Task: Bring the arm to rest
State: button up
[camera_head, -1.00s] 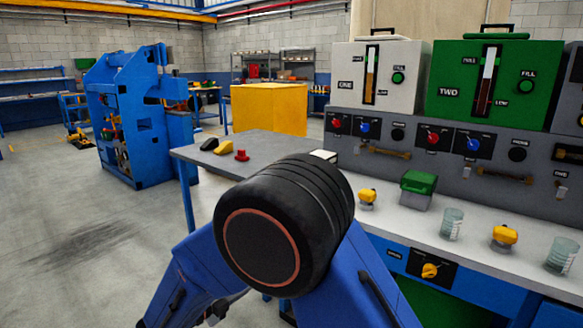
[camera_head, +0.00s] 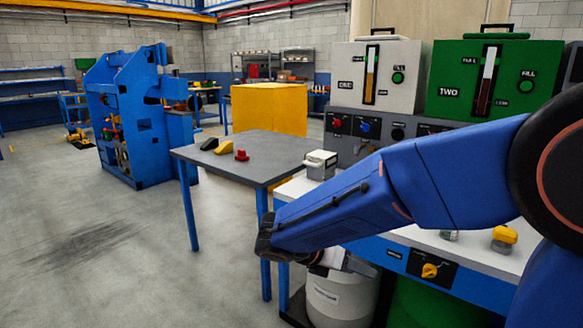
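My blue arm crosses the right half of the view, in front of the bench. A large black joint shows at the right edge, and a long blue link runs from it down to the left. The link ends in a dark wrist joint. My gripper (camera_head: 338,262) seems to be the small pale and dark part just right of that wrist, below the link and in front of the bench's front edge. Its fingers cannot be made out, so I cannot tell whether it is open or holds anything.
The white-topped bench (camera_head: 290,190) carries a white dispenser (camera_head: 349,85), a green dispenser (camera_head: 450,80) and a white-lidded box (camera_head: 320,165). A grey table (camera_head: 262,150) stands left of it, a pale drum (camera_head: 335,298) below.

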jog(key=s+d+r+m+g+y, duration=0.15)
jog(key=s+d+m+y, duration=0.35)
jog(key=s+d+m, duration=0.7)
jog(key=s+m+t+y, duration=0.2)
jog(key=s+m+y, duration=0.3)
jog(key=s+m, duration=0.4)
jog(key=m, duration=0.7)
jog(key=shift+s+d+r+t, duration=0.2)
jog(key=shift+s+d+t, duration=0.15)
jog(key=shift+c, duration=0.2)
dwell(1.7)
